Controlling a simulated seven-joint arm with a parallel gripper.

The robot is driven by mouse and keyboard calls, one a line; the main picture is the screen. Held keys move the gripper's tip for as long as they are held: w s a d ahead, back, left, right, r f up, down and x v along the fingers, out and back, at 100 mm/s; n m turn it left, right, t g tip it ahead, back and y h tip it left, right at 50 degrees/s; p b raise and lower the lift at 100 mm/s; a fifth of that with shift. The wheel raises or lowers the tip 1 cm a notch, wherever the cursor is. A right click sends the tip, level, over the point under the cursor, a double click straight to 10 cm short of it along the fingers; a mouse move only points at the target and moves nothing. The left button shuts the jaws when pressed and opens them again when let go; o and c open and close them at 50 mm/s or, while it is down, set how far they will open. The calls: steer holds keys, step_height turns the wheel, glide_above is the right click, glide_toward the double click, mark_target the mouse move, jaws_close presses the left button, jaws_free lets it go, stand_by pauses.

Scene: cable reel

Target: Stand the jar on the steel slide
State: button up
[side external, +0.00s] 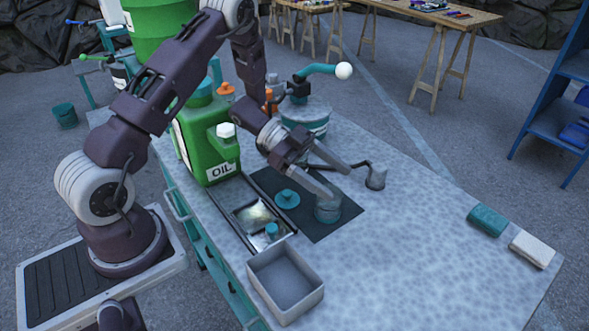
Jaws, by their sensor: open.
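A grey-teal jar (327,212) stands upright on a dark mat (320,233) on the bench. The steel slide (252,214) is a shiny plate between dark rails, to the left of the mat. A small teal knobbed piece (272,231) is at the slide's near end. My gripper (338,184) is open, with its fingers pointing down and right. One finger overlaps the jar's top in the picture; I cannot tell if it touches. The other finger is beyond the jar, over the bench.
A teal lid-like disc (287,199) lies on the mat. A green oil can (207,145) stands behind the slide. An open grey box (286,281) is in front of it. A dark curved-handled tool (375,178) lies right of the gripper. The bench's right middle is clear.

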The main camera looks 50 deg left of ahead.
steer(key=w+a+r+n+t+y, duration=0.3)
steer(key=w+a+r+y, duration=0.15)
steer(key=r, duration=0.35)
steer(key=w+a+r+n+t+y, duration=0.2)
steer(key=w+a+r+t+y, duration=0.1)
steer(key=r+y, duration=0.4)
steer(key=s+r+n+g+y, duration=0.1)
steer(key=s+r+n, duration=0.2)
steer(key=s, duration=0.6)
steer(key=s+r+n+g+y, duration=0.1)
steer(key=s+r+n, duration=0.3)
steer(key=s, duration=0.6)
steer(key=shift+s+g+y, duration=0.15)
steer(key=shift+g+y, duration=0.25)
steer(key=shift+y, duration=0.25)
steer(key=shift+o, duration=0.5)
steer(key=s+d+f+n+g+h, duration=0.1)
steer(key=s+d, duration=0.5)
steer(key=s, duration=0.7)
steer(key=shift+d+f+n+g+h, duration=0.25)
steer(key=shift+f+g+h, duration=0.35)
steer(key=shift+f+g, duration=0.4)
steer(key=shift+a, duration=0.1)
steer(key=shift+r, duration=0.1)
